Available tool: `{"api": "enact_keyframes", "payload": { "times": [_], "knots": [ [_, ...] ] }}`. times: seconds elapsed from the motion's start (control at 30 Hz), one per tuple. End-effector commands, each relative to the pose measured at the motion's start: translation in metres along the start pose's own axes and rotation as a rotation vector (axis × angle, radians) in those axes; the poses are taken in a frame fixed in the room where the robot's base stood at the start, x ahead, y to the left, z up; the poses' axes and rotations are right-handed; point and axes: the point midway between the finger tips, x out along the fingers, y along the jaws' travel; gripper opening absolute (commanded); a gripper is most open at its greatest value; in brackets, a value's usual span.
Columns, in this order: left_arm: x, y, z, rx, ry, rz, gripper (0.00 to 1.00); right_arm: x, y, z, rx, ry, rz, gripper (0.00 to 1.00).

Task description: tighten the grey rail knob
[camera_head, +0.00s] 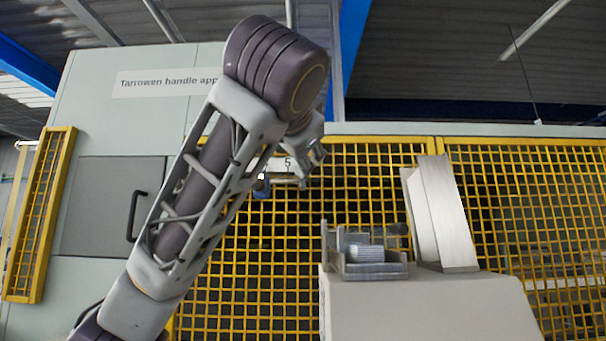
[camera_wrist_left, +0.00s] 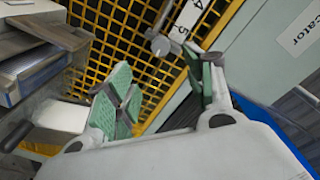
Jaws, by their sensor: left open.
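In the head view my left arm crosses the middle and hides most of the rail area. The numbered plate (camera_head: 286,164) and a short grey rod (camera_head: 288,180) show just beside the wrist. My right gripper is in neither view.
A yellow mesh guard (camera_head: 270,265) stands behind. A grey pedestal (camera_head: 425,308) at the right carries a metal tray (camera_head: 375,270) and a tilted panel (camera_head: 448,215). A pale cabinet (camera_head: 95,120) with a black handle (camera_head: 136,215) stands at the left.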

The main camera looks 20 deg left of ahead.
Motion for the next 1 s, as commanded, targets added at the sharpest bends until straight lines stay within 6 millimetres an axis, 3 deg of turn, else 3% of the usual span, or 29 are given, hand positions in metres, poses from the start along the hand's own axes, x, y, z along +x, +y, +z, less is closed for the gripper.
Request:
{"api": "enact_keyframes", "payload": {
  "times": [0.57,0.77,1.0],
  "knots": [
    [0.002,0.000,0.000,0.000,0.000,0.000,0.53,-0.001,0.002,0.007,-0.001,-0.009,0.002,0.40],
    [0.015,-0.001,0.000,0.000,-0.003,0.001,0.53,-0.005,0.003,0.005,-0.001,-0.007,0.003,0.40],
    [0.042,-0.001,-0.001,0.001,-0.004,0.001,0.53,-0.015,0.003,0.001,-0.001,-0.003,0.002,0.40]
  ]
}}
